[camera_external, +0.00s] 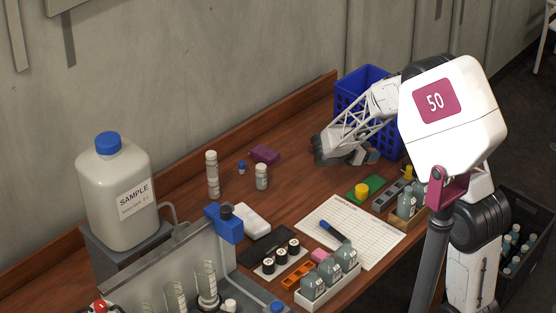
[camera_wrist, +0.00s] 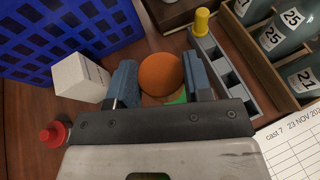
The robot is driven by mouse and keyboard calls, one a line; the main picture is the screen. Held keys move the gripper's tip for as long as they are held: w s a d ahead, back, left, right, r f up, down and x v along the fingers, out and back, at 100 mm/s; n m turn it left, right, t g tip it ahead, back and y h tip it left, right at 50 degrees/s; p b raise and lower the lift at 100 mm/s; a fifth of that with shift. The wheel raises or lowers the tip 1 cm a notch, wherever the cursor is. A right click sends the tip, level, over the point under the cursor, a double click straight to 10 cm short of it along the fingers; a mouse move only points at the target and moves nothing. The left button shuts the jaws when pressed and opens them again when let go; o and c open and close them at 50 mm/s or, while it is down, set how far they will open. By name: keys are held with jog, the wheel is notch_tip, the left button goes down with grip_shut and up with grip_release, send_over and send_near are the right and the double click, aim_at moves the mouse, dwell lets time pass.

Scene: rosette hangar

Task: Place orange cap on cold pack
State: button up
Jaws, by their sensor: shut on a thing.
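The orange cap (camera_wrist: 161,75) sits between the two blue-grey fingers of my gripper (camera_wrist: 160,85) in the wrist view, and the fingers are shut on it. In the external view my gripper (camera_external: 366,155) is low over the back of the table in front of the blue crate, with a little of the orange cap (camera_external: 373,156) showing. A white, rounded pack (camera_external: 250,221) lies near the table's middle and may be the cold pack; I cannot tell for sure. It is well apart from my gripper.
A blue crate (camera_external: 352,92) stands behind my gripper. A green pad (camera_external: 377,184) with a yellow cap (camera_external: 361,191), a grey rack (camera_wrist: 228,75) and a bottle tray (camera_external: 398,218) are nearby. A white box (camera_wrist: 80,78) and a red-capped item (camera_wrist: 53,134) are beside my gripper. A paper sheet (camera_external: 370,232) lies in front.

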jog(key=s+a+n+t+y, duration=0.3)
jog(key=s+a, duration=0.2)
jog(key=a, duration=0.5)
jog(key=s+a+n+t+y, duration=0.3)
jog(key=s+a+n, duration=0.1)
jog(key=a, duration=0.6)
jog(key=n+t+y, duration=0.2)
jog(key=n+y, duration=0.4)
send_over(262, 228)
jog(key=shift+w+d+f, duration=0.25)
jog(key=shift+w+f, duration=0.2)
jog(key=shift+f, duration=0.2)
jog(key=shift+s+a, duration=0.3)
jog(key=shift+s, duration=0.1)
jog(key=shift+f, duration=0.1)
jog(key=shift+w+f, duration=0.1)
jog(key=shift+f, duration=2.4)
jog(key=shift+f, duration=0.1)
jog(key=o, duration=1.1)
